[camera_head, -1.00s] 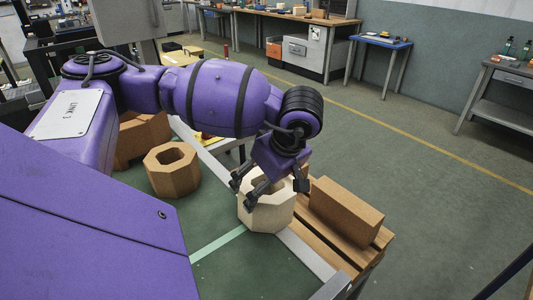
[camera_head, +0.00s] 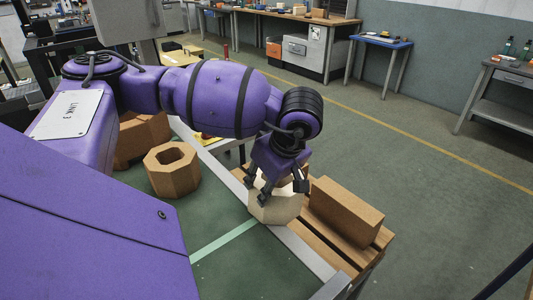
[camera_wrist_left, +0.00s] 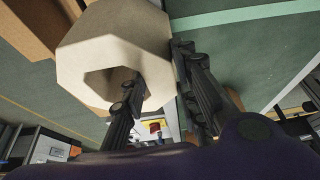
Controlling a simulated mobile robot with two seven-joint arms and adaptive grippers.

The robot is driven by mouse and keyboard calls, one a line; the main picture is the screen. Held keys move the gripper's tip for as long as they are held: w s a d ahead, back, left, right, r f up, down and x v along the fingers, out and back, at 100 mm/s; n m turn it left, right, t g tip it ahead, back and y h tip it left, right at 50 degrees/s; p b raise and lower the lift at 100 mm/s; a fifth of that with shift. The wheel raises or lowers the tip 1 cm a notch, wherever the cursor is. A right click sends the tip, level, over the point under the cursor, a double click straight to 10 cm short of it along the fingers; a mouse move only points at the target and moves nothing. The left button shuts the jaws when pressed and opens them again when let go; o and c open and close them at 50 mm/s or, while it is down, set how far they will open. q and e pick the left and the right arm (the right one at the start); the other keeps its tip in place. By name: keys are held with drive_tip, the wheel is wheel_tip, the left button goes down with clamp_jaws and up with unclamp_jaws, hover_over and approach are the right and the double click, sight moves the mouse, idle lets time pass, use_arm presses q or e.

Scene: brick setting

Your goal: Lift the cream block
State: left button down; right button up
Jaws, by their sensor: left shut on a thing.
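In the wrist view, one finger of the gripper (camera_wrist_left: 160,70) is inside the hole and the other lies against the outside. The block looks slightly raised, but its underside is hidden, so I cannot tell the clearance. My right gripper is not in view.
A brown eight-sided ring block (camera_head: 172,168) stands left on the green table (camera_head: 240,270). A larger brown block (camera_head: 143,138) is behind it, partly hidden by my arm. A long brown brick (camera_head: 346,211) lies on a wooden pallet (camera_head: 325,240), close right of the cream block.

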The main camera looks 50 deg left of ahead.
use_arm(q)
drive_tip(key=shift+w+r, duration=0.25)
drive_tip(key=shift+r, duration=0.05)
